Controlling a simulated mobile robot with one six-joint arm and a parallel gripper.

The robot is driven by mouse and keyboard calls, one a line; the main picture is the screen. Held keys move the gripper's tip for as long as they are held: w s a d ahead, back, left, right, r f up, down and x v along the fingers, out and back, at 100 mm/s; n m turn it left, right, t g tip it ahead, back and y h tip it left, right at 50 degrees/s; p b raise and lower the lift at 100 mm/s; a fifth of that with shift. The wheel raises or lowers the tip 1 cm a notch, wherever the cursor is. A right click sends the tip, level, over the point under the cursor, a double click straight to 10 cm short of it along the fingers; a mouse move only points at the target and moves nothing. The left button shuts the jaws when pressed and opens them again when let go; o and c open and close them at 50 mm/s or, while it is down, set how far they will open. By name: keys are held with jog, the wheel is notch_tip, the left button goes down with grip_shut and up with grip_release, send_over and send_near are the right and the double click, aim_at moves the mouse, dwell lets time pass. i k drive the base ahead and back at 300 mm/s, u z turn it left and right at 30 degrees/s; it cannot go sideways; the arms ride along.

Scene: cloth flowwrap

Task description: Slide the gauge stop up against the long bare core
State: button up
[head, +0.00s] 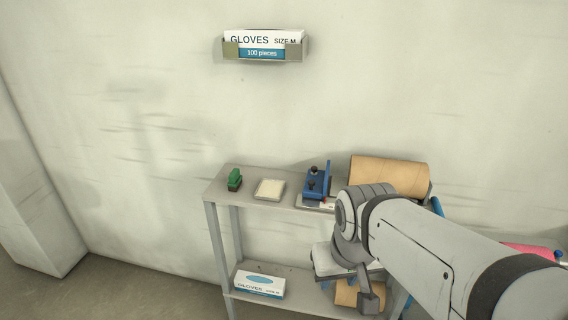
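The gauge stop appears to be the blue block (314,184) with dark knobs and an upright plate, on the top shelf. A pale strip with a small red mark lies at its foot. The long bare core (390,174) is a brown cardboard tube lying to the right of the block. A narrow gap seems to show between the block's plate and the tube's left end. My arm crosses in front of the tube's lower side. A dark grey end piece (368,302) hangs below my wrist; I cannot make out the fingers or whether they are open.
A green item (234,179) and a pale square pad (270,188) sit on the left of the top shelf (225,198). A glove box (260,284) and another brown roll (346,292) are lower down. A glove dispenser (262,45) hangs on the wall above.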

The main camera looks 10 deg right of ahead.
aim_at(315, 186)
jog(key=z, duration=0.15)
jog(key=i, duration=0.85)
jog(key=u, duration=0.05)
